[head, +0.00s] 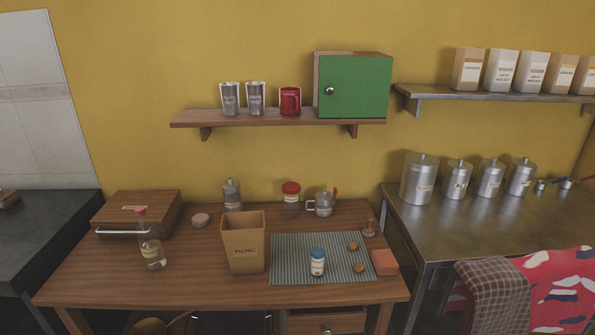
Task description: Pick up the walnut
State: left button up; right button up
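Two small round brown things that look like walnuts lie on the striped grey mat (290,251) on the wooden table. One walnut (352,245) is near the mat's right side. The other walnut (359,267) is a little closer to the front, near the mat's right edge. They are apart from each other. Neither of my grippers shows in the head view.
A blue-capped white bottle (317,263) stands on the mat left of the walnuts. A reddish block (384,262) lies to their right, and a small brown stamp-like thing (369,229) stands behind.

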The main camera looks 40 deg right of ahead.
aim_at(358, 267)
jog(key=z, duration=1.6)
